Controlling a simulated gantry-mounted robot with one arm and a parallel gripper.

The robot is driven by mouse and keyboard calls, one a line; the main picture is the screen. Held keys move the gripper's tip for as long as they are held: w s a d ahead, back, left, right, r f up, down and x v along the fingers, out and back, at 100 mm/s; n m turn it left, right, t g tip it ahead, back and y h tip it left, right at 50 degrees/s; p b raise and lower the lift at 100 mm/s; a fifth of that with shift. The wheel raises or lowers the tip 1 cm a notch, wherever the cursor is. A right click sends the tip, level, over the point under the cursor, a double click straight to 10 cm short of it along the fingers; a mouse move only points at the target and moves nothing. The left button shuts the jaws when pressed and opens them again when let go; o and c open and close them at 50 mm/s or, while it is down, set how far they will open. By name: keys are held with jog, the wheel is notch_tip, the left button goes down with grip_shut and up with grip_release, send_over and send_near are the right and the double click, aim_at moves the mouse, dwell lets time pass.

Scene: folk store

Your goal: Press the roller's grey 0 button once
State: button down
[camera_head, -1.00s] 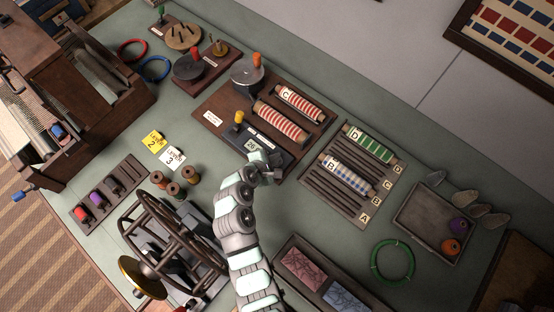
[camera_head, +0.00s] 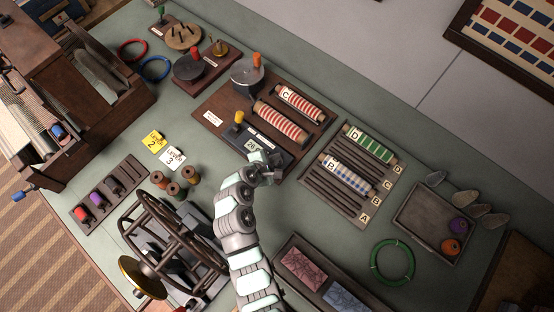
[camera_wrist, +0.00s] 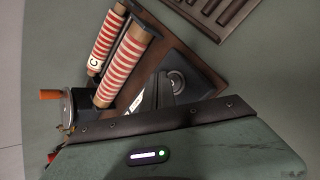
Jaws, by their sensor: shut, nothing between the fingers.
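The roller stand (camera_head: 212,98) is a brown board with two red-and-white striped rollers (camera_head: 281,124), a crank with an orange knob and a dark front panel (camera_head: 238,138). No "0" mark is readable, and contact is unclear.
To the right stands a slotted rack (camera_head: 318,196) with a green-striped and a blue-striped roller. A spoked wheel (camera_head: 160,235) and several spools (camera_head: 189,175) stand left of my arm. A grey tray (camera_head: 420,222) and green ring (camera_head: 392,262) lie farther right.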

jog(key=shift+f, duration=0.3)
jog(key=shift+f, duration=0.5)
dwell(0.5)
dwell(0.4)
jog(key=shift+r+p, duration=0.85)
jog(key=shift+r, duration=0.05)
jog(key=shift+r, duration=0.1)
notch_tip(320, 180, up, 5)
jog(key=p, duration=0.4)
jog(key=shift+p, duration=0.4)
jog(key=shift+a, duration=0.1)
